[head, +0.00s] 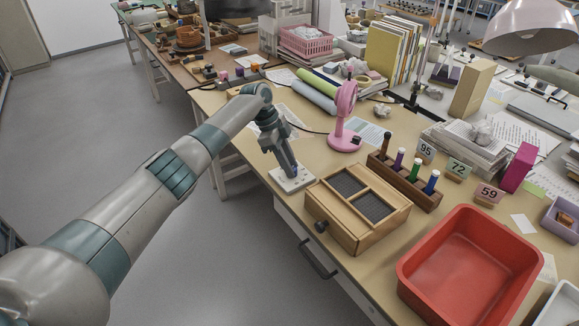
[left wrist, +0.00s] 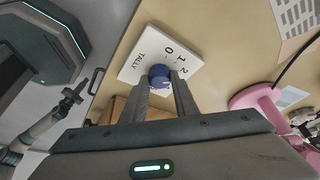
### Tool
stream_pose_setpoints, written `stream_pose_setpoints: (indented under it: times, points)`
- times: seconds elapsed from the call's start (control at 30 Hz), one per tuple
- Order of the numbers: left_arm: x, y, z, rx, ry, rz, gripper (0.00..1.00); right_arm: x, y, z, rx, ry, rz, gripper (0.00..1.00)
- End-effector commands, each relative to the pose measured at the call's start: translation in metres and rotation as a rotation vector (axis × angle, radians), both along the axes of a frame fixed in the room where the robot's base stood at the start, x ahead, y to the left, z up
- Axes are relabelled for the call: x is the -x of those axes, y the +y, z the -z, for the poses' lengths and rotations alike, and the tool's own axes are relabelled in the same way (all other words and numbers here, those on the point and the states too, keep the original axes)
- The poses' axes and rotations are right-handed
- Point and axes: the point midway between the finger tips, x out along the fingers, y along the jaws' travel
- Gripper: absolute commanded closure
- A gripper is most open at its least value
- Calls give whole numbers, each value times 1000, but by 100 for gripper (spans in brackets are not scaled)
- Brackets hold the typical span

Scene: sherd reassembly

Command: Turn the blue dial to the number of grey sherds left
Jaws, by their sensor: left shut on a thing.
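The blue dial (left wrist: 159,71) sits on a white plate (left wrist: 138,57) marked TALLY, with the numerals 0, 1 and 2 readable around it. My left gripper (left wrist: 160,84) is shut on the dial, one finger on each side. Where the dial points cannot be told. In the head view the plate (head: 302,183) lies at the table's near edge, with my left gripper (head: 293,170) pointing down on it. My right gripper (left wrist: 75,97) seems to show small at the left of the left wrist view, away from the dial. I can make out no grey sherds.
A wooden box (head: 340,233) with two dark-mesh compartments stands right of the plate. A red tub (head: 418,268) is at the front right. A pink fan (head: 345,115) stands behind the plate. A rack of coloured tubes (head: 405,182) and number cards (head: 457,168) stand further right.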

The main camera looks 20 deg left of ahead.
Motion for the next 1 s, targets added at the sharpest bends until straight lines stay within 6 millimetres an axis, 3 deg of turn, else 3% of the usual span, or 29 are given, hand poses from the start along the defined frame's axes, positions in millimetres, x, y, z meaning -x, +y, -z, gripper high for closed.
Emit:
stream_pose_setpoints:
  times: [0.27,0.3,0.37,0.77,1.0]
  points:
    - [0,0,0,0,-1,0,96,0,0,0,0,0,0,100]
    - [0,0,0,0,-1,0,64,0,0,0,0,0,0,100]
    - [0,0,0,0,-1,0,55,0,0,0,0,0,0,100]
    - [0,2,-3,0,-1,-1,55,1,0,1,0,1,0,100]
    - [0,10,-22,0,-2,-1,55,3,-1,3,3,16,1,100]
